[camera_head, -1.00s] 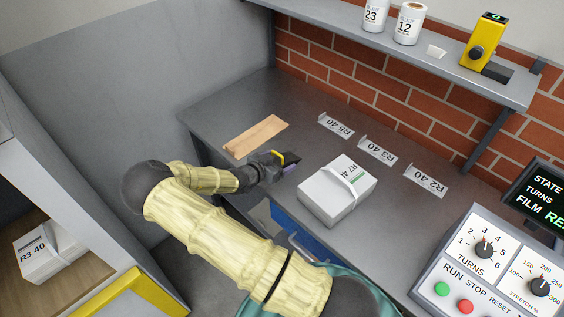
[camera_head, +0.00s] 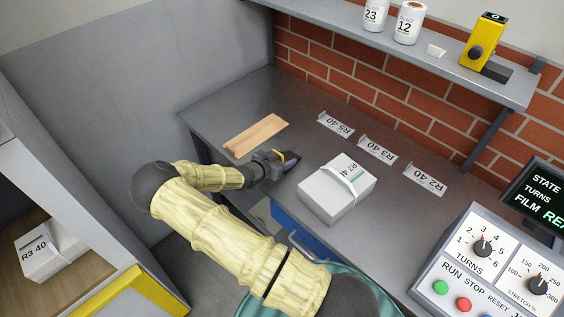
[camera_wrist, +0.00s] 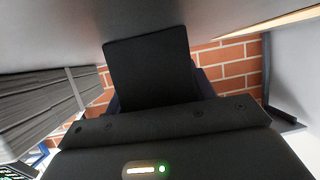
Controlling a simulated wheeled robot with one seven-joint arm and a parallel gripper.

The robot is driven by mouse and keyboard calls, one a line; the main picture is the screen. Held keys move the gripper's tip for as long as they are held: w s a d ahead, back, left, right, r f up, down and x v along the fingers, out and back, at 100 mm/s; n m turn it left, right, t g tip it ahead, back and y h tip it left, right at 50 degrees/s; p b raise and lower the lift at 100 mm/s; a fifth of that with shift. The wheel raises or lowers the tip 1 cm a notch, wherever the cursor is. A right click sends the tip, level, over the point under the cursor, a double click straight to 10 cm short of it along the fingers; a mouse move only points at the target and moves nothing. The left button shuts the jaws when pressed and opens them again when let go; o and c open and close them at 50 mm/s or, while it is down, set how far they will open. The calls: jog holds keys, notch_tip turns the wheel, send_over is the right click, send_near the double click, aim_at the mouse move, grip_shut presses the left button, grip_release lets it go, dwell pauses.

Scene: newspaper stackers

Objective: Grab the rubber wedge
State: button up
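My gripper (camera_head: 282,161) is low over the grey bench, between the wooden strip and the white bundle. Its fingers look dark with a purplish tip and seem close to the bench top. In the wrist view a broad black slab (camera_wrist: 150,68) stands out from the gripper body, with dark blue edges behind it. I cannot tell if this slab is a finger or a held thing. I cannot make out a rubber wedge for certain in either view. The gap between the fingers is hidden.
A white strapped bundle (camera_head: 337,190) lies right of my gripper, a wooden strip (camera_head: 256,135) to its upper left. Label holders (camera_head: 377,150) line the back of the bench. A control panel (camera_head: 485,265) stands at right. The shelf (camera_head: 460,72) holds rolls and a yellow device (camera_head: 484,42).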

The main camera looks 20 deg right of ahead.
jog(key=shift+c, duration=0.9)
jog(key=shift+r, duration=0.15)
notch_tip(320, 180, up, 10)
jog(key=shift+f+b, duration=0.1)
jog(key=shift+b, duration=0.25)
